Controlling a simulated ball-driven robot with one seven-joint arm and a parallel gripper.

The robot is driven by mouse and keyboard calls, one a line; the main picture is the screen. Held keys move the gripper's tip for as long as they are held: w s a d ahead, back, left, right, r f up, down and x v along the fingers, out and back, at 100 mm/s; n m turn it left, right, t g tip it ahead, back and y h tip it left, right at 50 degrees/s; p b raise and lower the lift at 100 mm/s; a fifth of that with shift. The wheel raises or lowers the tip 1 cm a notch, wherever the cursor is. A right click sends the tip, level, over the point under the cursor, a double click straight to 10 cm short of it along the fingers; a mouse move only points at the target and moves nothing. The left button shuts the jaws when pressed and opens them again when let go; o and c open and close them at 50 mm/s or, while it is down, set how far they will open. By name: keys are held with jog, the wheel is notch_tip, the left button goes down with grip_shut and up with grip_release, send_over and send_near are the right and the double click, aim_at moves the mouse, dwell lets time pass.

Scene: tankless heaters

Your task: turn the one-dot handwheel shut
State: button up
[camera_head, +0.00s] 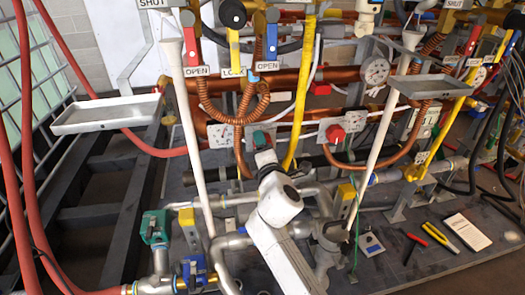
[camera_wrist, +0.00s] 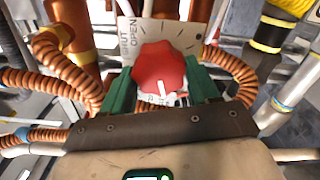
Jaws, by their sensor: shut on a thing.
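A red lobed handwheel (camera_wrist: 158,66) with a white pointer line sits in front of a white dial plate (camera_wrist: 188,36) in the wrist view. The plate reads SHUT and OPEN at its left side, with tick marks around the wheel. The pointer line lies on the lower part of the wheel, toward my gripper. My gripper (camera_wrist: 163,88) has its green fingers on both sides of the wheel, shut on it. I cannot make out the plate's dot count.
A second red handwheel (camera_head: 335,133) is on a plate to the right. Copper hoses (camera_wrist: 235,73) curl close beside the wheel. Tools and a notepad (camera_head: 467,232) lie on the base plate at right.

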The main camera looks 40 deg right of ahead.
jog(key=m+b, duration=0.2)
jog(key=m, duration=0.3)
jog(key=m+b, duration=0.2)
jog(key=m, duration=0.3)
jog(key=m+b, duration=0.3)
jog(key=m, duration=0.2)
jog(key=shift+d+r+m, duration=0.15)
jog(key=shift+r+m, duration=0.1)
jog(key=shift+m, duration=0.05)
jog(key=shift+m+b, duration=1.25)
jog(key=shift+m, duration=1.25)
jog(key=shift+r, duration=0.1)
jog(key=shift+d, duration=0.1)
jog(key=o, duration=0.8)
